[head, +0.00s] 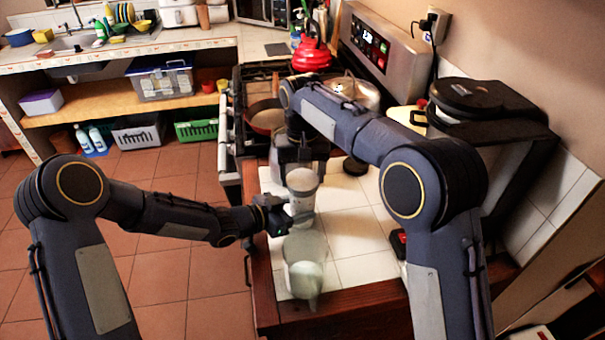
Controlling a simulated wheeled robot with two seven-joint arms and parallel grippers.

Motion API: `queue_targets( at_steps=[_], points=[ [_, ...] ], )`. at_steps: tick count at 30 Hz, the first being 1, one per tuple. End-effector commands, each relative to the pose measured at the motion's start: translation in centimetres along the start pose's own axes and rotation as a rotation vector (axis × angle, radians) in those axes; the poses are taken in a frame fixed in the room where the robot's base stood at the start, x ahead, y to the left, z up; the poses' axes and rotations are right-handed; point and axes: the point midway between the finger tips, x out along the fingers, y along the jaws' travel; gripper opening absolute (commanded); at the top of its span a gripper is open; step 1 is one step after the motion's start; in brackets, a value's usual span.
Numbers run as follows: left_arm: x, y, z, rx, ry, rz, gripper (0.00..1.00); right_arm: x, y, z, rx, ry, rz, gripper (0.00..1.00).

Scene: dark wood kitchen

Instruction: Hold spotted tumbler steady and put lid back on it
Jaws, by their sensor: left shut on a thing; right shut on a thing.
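The tumbler (302,205) stands upright on the white tiled counter, pale with a greyish body; its spots are too small to make out. My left gripper (279,216) reaches in from the left and is shut on the tumbler's side. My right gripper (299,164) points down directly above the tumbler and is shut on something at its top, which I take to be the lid. The fingertips and the lid's edge are hard to separate here, so I cannot tell whether the lid touches the rim.
A translucent pale jug (305,262) stands just in front of the tumbler, near the counter's wooden edge. A small dark round thing (355,166) lies behind to the right. A stove with a pan (266,116) and red kettle (311,55) is beyond.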

Motion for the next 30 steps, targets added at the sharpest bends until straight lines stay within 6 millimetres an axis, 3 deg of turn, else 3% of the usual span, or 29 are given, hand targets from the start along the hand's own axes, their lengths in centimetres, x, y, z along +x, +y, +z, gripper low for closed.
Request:
queue_targets(
  at_steps=[1,7,17,23,30],
  points=[
    [0.0,0.1,0.0,0.001,0.001,0.002,0.00,0.0,0.0,0.0,-0.001,0.002,-0.001,0.71],
    [0.0,0.1,0.0,0.001,0.001,0.002,0.00,0.0,0.0,0.0,-0.003,0.001,-0.001,0.95],
    [0.0,0.1,0.0,0.001,0.001,0.001,0.00,-0.5,0.0,-0.1,-0.004,0.002,-0.001,0.95],
    [0.0,0.1,0.0,0.001,0.001,0.001,0.00,-3.6,-0.1,-0.1,-0.004,0.006,-0.002,0.95],
    [0.0,0.0,0.0,0.001,0.001,0.001,0.00,-8.9,-0.1,-0.1,-0.004,0.006,-0.002,0.95]
  ],
)
